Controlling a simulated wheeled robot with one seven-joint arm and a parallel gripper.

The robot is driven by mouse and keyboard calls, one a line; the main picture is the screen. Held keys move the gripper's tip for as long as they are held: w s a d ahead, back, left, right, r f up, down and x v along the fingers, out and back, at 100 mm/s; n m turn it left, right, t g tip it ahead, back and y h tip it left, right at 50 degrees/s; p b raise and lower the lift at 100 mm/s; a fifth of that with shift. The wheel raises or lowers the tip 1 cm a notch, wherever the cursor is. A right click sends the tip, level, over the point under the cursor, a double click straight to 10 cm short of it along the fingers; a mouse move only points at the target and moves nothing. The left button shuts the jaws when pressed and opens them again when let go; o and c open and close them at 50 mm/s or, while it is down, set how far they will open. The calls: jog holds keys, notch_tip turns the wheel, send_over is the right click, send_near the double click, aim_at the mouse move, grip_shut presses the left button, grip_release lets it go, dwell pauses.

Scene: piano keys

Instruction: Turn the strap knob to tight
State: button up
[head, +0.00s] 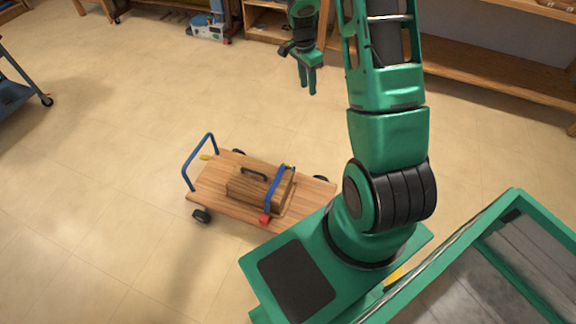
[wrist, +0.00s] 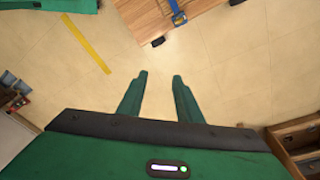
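A wooden cart (head: 227,208) with a blue handle (head: 187,163) stands on the floor. A wooden case (head: 245,187) with a dark handle lies on it, with a blue strap (head: 274,190) across it. A red piece (head: 265,219), which looks like the strap knob, sits at the strap's near end; its setting is too small to read. My gripper (head: 310,90) hangs beyond the cart, apart from it, fingers pointing down. In the wrist view my gripper (wrist: 160,77) has its fingers apart with only floor between them. That view shows the cart's edge (wrist: 148,20) and a blue strap part (wrist: 178,12) at the top.
Wooden shelves (head: 490,70) line the back and right. A blue-grey machine (head: 208,27) stands at the back, and a blue trolley (head: 15,93) at the left edge. A yellow strip (wrist: 87,44) shows in the wrist view. Floor around the cart's left and far sides is clear.

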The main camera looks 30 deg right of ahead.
jog(key=w+f+m, duration=0.2)
jog(key=w+f, duration=0.1)
jog(key=f, duration=0.6)
jog(key=w+f+m, duration=0.2)
jog(key=w+f, duration=0.1)
jog(key=f, duration=0.6)
jog(key=m+y, duration=0.2)
jog(key=m, duration=0.4)
send_over(288, 165)
notch_tip(288, 165, down, 23)
jog(key=shift+m+t, duration=0.3)
notch_tip(288, 165, down, 11)
jog(key=shift+r, duration=0.1)
grip_shut()
